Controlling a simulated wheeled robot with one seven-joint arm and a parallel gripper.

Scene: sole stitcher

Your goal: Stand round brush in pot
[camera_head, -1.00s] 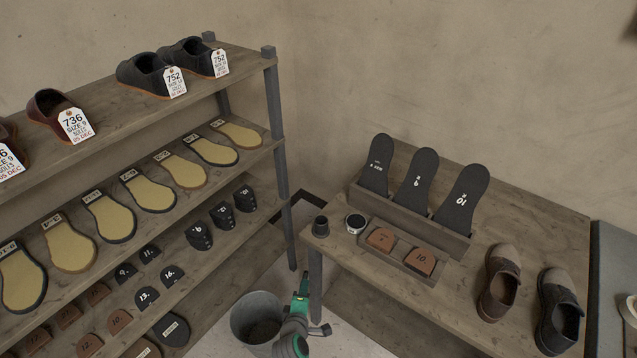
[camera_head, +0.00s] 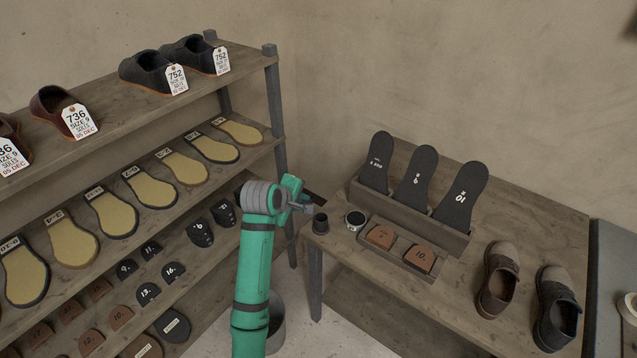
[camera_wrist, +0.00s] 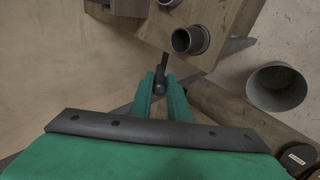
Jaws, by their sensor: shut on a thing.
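The dark pot (camera_head: 320,225) stands upright at the left corner of the low table, and its open mouth shows in the wrist view (camera_wrist: 199,39). My gripper (camera_head: 303,196) is just left of the pot and above its rim. In the wrist view my gripper (camera_wrist: 161,88) is shut on a small dark round brush (camera_wrist: 160,78), whose thin dark part points toward the table's edge. The brush is beside the pot, not inside it. In the head view the brush is small and mostly hidden by my gripper.
A round tin (camera_head: 355,220) stands right of the pot. A rack of black insoles (camera_head: 416,181) and a tray of brown heel pieces (camera_head: 402,249) lie beyond. A shelf (camera_head: 205,105) of soles and shoes stands left. A bucket (camera_wrist: 277,87) is on the floor.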

